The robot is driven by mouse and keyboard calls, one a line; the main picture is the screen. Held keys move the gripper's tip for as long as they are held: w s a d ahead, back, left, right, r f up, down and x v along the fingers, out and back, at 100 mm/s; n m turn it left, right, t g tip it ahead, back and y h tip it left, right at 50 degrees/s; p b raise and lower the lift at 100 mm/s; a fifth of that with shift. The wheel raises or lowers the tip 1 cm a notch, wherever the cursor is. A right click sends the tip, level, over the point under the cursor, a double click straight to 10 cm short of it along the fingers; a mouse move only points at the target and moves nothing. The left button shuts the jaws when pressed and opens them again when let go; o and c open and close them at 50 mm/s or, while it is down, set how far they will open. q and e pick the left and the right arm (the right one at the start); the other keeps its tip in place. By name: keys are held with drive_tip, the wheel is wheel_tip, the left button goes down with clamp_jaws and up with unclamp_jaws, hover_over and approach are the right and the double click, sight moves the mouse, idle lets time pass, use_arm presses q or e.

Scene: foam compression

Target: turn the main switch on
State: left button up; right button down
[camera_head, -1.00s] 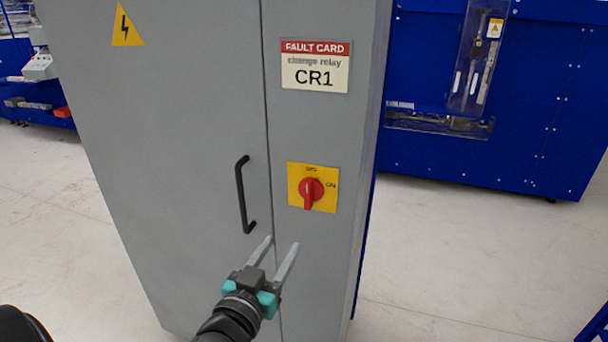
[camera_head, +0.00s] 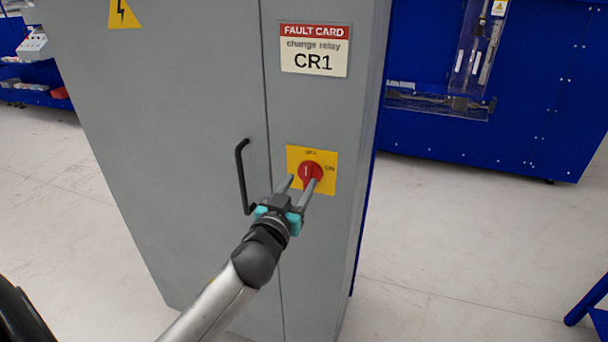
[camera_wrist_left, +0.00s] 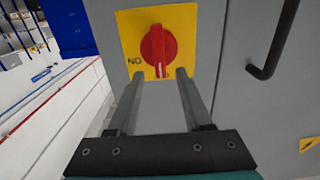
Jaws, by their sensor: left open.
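The main switch is a red rotary knob (camera_head: 311,171) on a yellow plate (camera_head: 328,180) on the grey cabinet's narrow right panel. In the head view OFF is marked above it and ON to its right. Its grip stands upright, with the white mark toward OFF. My left gripper (camera_head: 301,180) is open in front of the plate. In the left wrist view, which is upside down, the knob (camera_wrist_left: 158,46) lies just beyond and between the fingertips (camera_wrist_left: 160,73). I cannot tell whether they touch it. My right gripper is not in view.
A black door handle (camera_head: 242,178) stands out from the cabinet door left of my gripper. A fault card (camera_head: 314,62) reading CR1 is above the switch. Blue equipment (camera_head: 490,75) stands behind at the right, with open floor before it.

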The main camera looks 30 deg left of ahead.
sight(306, 173)
use_arm(q)
drive_tip(key=shift+x, duration=1.85)
clamp_jaws()
